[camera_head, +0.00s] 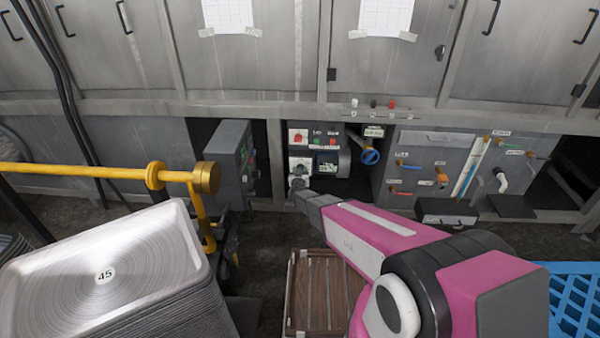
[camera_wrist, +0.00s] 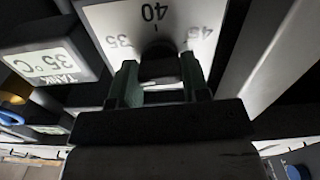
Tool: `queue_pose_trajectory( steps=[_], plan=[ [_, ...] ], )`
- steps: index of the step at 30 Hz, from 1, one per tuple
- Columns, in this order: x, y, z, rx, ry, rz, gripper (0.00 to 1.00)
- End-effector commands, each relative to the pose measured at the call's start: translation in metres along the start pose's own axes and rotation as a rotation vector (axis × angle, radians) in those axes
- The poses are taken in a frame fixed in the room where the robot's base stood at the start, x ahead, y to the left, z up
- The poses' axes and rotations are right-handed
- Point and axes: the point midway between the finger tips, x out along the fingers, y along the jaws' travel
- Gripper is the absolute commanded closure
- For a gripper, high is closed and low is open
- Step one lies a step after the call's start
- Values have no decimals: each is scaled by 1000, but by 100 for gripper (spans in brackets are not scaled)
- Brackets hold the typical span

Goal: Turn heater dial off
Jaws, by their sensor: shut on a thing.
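The heater dial (camera_wrist: 160,52) is a dark knob on a white scale plate (camera_wrist: 110,20) marked 35, 40 and 45 in the wrist view. My gripper (camera_wrist: 160,75) has one finger on each side of the knob and is shut on it. In the head view my gripper (camera_head: 300,183) reaches the front of the heater panel (camera_head: 300,163). It hides most of the dial there. A display (camera_wrist: 55,63) reading 35°C sits left of the dial in the wrist view. The dial's exact pointer position cannot be told.
A red switch (camera_head: 298,137) is above the dial. A blue valve handle (camera_head: 370,157) is to the right. A yellow rail (camera_head: 100,171) and stacked metal trays (camera_head: 180,250) stand at left. A wooden crate (camera_head: 318,300) and a blue crate (camera_head: 575,300) are below.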

Motion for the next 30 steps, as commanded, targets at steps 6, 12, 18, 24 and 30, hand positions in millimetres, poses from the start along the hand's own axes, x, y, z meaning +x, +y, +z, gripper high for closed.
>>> queue_pose_trajectory(
  steps=[6,12,18,24,30],
  plan=[
    [0,0,0,-206,0,0,81],
    [0,0,0,-395,0,0,81],
    [0,0,0,-585,0,0,81],
    [0,0,0,-775,0,0,81],
    [0,0,0,-965,0,0,81]
  ],
)
